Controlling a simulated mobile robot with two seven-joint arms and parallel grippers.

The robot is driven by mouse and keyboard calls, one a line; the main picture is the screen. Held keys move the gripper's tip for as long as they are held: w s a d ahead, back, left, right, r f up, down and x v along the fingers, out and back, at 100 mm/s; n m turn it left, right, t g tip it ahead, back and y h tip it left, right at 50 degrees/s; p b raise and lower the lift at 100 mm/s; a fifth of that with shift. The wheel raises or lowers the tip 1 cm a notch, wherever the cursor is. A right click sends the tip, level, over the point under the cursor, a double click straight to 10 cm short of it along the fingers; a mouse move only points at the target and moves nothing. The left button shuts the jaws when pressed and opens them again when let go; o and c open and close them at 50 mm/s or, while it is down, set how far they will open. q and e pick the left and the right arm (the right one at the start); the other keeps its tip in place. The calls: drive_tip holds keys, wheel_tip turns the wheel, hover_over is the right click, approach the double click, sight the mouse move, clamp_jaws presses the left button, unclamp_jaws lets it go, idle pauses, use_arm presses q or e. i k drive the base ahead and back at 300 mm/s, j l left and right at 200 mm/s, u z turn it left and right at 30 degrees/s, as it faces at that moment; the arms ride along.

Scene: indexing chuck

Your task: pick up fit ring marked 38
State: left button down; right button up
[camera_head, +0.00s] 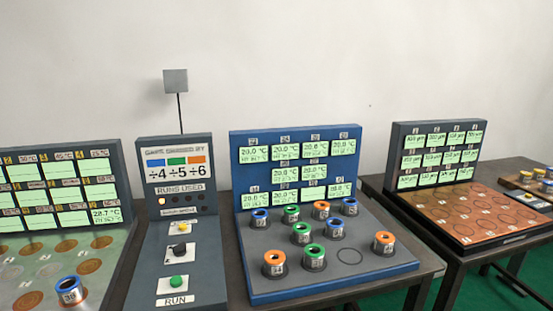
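A blue-topped ring (70,289) stands on the left station's plate, near its front right; its small label appears to read 38. Several similar rings with blue, green or orange tops stand on the blue-grey centre station (330,284). These include an orange-topped ring (274,263) at front left, a green-topped ring (314,257) at front middle and another orange-topped ring (384,242) at right. Most of their labels are too small to read surely. An empty round outline (350,256) shows on the centre station's front right. Neither of my grippers is in view.
A control panel (180,240) with yellow, black and green buttons stands between the left and centre stations. The left plate (45,262) has several round spots. A copper-coloured plate (470,212) with circle outlines lies at right. Upright display boards back the stations.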

sight(70, 289)
drive_tip(key=u, duration=1.35)
